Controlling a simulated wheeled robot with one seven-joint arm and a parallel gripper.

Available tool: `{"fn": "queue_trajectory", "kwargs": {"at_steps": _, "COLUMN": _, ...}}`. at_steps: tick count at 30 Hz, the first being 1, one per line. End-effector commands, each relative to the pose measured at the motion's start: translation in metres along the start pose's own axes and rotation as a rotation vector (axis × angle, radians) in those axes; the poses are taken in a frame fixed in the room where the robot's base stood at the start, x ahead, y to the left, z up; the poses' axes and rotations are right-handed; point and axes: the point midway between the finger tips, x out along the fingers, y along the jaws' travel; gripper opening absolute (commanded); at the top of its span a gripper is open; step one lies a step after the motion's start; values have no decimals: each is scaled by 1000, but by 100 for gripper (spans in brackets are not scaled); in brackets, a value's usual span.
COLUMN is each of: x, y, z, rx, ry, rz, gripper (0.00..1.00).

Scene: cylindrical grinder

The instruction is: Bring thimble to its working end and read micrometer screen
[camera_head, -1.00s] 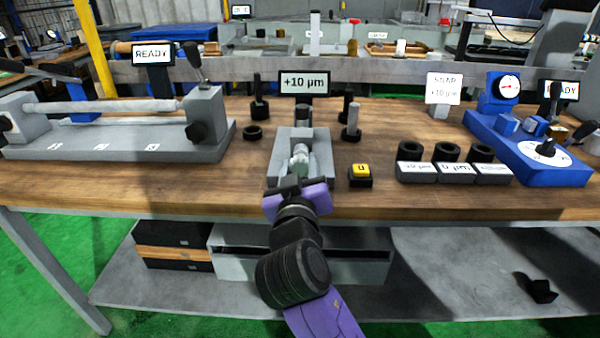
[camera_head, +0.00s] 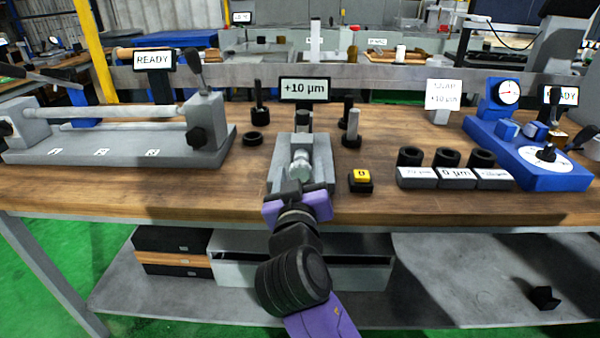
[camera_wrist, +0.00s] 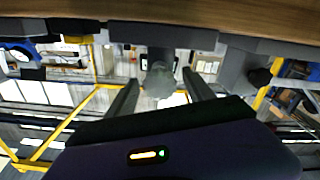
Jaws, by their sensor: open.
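The micrometer fixture is a grey block (camera_head: 318,180) at the middle of the bench. Its silvery thimble (camera_head: 300,166) points toward me and also shows in the wrist view (camera_wrist: 158,82). The micrometer screen (camera_head: 304,90) behind it reads +10 µm. My gripper (camera_head: 300,186) is at the near end of the fixture, just in front of the thimble. In the wrist view my gripper (camera_wrist: 160,92) has its two dark fingers apart, with the thimble appearing between them. I cannot tell whether a finger touches it.
A yellow-topped button marked 0 (camera_head: 360,178) stands right of the fixture. Black rings (camera_head: 447,157) on labelled blocks and a blue dial gauge (camera_head: 530,160) are farther right. Dark posts (camera_head: 260,104) stand behind. A grey bench device (camera_head: 115,140) with a READY screen is at left.

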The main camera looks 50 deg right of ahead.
Motion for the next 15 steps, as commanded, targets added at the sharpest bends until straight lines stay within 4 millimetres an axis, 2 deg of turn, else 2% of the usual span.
{"fn": "queue_trajectory", "kwargs": {"at_steps": 5, "x": -16, "y": -1, "z": 0, "rx": -1, "ry": -1, "rz": -3, "gripper": 61}}
{"fn": "queue_trajectory", "kwargs": {"at_steps": 15, "x": -67, "y": -1, "z": 0, "rx": -1, "ry": 0, "rz": -4, "gripper": 61}}
